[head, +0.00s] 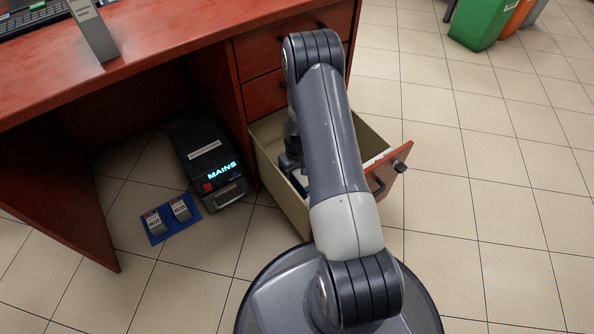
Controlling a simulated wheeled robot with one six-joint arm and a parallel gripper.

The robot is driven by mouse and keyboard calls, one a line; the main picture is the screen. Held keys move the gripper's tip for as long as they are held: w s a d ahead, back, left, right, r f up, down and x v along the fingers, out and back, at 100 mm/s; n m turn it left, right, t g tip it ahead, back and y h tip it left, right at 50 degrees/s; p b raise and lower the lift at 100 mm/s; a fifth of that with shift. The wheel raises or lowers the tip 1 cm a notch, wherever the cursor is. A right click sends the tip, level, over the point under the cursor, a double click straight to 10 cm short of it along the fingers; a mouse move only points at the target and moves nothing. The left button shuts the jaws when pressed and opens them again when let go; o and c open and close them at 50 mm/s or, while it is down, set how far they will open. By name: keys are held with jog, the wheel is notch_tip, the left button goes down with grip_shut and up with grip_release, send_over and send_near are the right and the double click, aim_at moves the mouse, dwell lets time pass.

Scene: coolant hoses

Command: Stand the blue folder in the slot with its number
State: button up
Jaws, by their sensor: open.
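The lower desk drawer (268,172) is pulled open, and my arm crosses over it and hides most of its inside. A small patch of dark blue shows in the drawer beside my arm; I cannot tell whether it is the blue folder. No numbered slot can be made out. My gripper (290,162) is open, pointing down into the drawer, mostly hidden behind my arm. I cannot see what lies between its fingers.
A black box lit "MAINS" (205,150) stands under the red desk (150,40). A blue mat (156,239) with two grey labelled blocks lies before it. A grey upright holder (93,32) and keyboard (35,18) are on the desk. Bins (480,25) stand far right; the right floor is clear.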

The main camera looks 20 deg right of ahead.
jog(key=shift+r, duration=0.15)
notch_tip(320, 180, up, 12)
jog(key=p, duration=0.4)
